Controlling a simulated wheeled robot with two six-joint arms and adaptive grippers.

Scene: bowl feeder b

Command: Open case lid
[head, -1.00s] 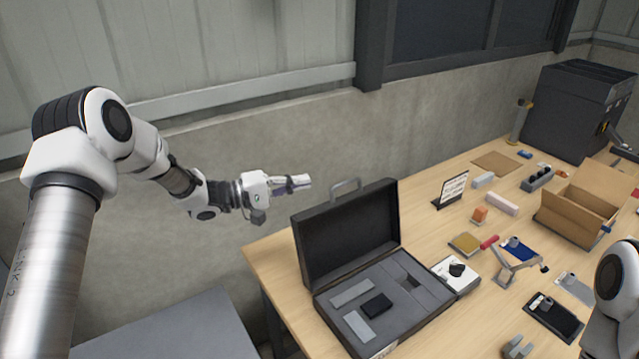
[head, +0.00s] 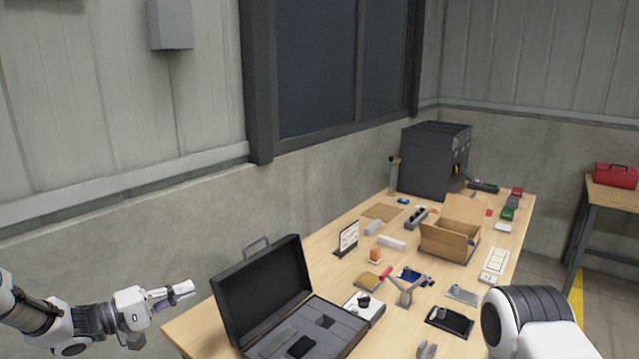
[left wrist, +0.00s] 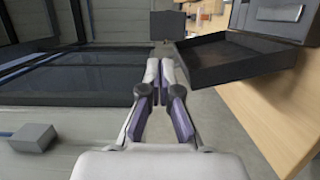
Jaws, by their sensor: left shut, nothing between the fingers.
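The black case (head: 345,334) stands on the front left part of the wooden table, and its lid (head: 264,293) is up, with a handle on the top edge. Grey foam and a small black block (head: 301,346) show inside the case. My left gripper (head: 187,288) is shut and empty, to the left of the raised lid and apart from it. In the left wrist view my left gripper's fingers (left wrist: 160,66) are together, and the open lid (left wrist: 235,62) is to their right. Only part of my right arm shows in the head view; its gripper is out of view.
A dark machine (head: 434,160) stands at the far end. A concrete wall runs behind the table.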

